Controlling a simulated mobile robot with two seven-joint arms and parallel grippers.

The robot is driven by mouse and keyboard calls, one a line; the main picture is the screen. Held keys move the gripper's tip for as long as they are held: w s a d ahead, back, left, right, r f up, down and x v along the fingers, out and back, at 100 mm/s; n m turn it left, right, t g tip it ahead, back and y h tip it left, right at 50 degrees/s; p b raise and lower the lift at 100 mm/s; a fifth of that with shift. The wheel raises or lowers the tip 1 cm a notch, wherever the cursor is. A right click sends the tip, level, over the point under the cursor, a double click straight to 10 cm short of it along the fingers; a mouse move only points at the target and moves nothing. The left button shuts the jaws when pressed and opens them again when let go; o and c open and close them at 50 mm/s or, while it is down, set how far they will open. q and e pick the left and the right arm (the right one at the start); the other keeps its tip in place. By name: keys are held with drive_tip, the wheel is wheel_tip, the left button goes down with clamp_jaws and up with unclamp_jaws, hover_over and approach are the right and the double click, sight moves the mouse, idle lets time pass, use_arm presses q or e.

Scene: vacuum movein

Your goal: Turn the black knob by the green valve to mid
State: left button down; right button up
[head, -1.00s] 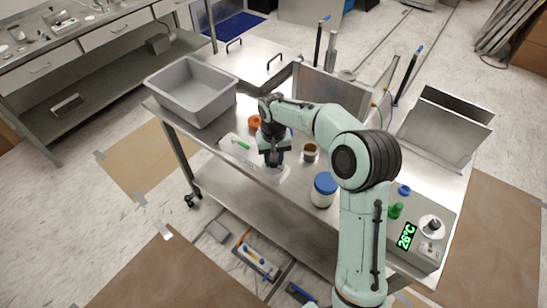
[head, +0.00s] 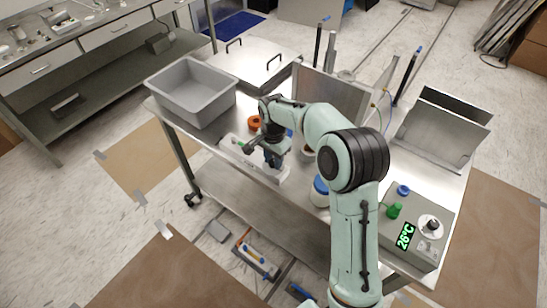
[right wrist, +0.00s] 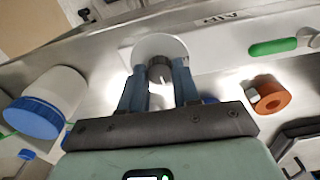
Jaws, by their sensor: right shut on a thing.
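A long white panel (head: 230,142) lies on the metal cart, with a green valve handle (head: 242,144) on its left part. In the right wrist view the white panel (right wrist: 215,45) shows the green handle (right wrist: 275,47) to the right of the dark knob (right wrist: 160,70). My right gripper (right wrist: 160,82) has its blue fingers on either side of the knob and is shut on it. In the head view my right gripper (head: 274,160) hides the knob. I cannot read the knob's pointer. My left gripper is not in view.
A white jar with a blue lid (right wrist: 35,117) stands beside the panel, partly behind my arm in the head view. An orange ring (right wrist: 271,95) lies near the panel. A grey bin (head: 190,92) and a box with a 26°C display (head: 405,237) stand on the cart.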

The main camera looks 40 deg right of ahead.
sight(273, 161)
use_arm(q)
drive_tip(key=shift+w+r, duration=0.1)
use_arm(e)
drive_tip(key=shift+m, duration=0.6)
drive_tip(key=o, duration=1.1)
drive_tip(key=shift+c, duration=0.2)
drive_tip(key=shift+r, duration=0.1)
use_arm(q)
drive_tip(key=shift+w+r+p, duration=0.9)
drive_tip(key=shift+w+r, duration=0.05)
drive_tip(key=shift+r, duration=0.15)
use_arm(e)
wheel_tip(273, 161, up, 13)
